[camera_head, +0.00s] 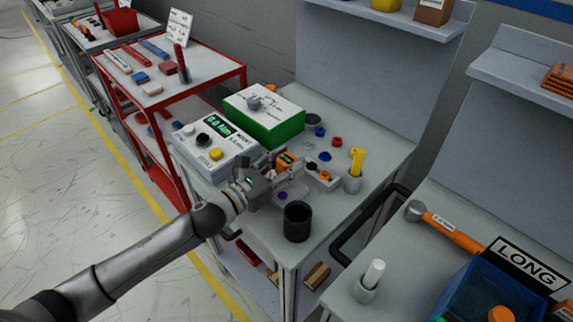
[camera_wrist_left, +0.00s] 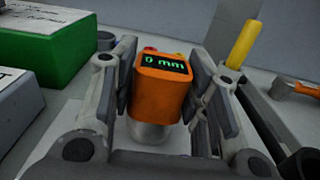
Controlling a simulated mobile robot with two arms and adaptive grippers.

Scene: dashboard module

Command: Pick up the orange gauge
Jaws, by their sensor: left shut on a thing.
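The orange gauge (camera_wrist_left: 160,90) has a dark display with green text reading "0 mm". It sits between the fingers of my left gripper (camera_wrist_left: 160,95) in the left wrist view. A grey cylindrical part shows below its orange body. In the head view the orange gauge (camera_head: 284,160) is small and partly covered by my left gripper (camera_head: 276,168), which is shut on it above the grey workbench. I cannot tell whether the gauge touches the bench. My right gripper is not in view.
A grey box with a green display (camera_head: 216,146) and a green box with a white top (camera_head: 264,112) stand beside the gripper. A black cup (camera_head: 297,222) is in front. A yellow-handled tool (camera_head: 357,160) stands in a holder at right. Small coloured parts lie behind.

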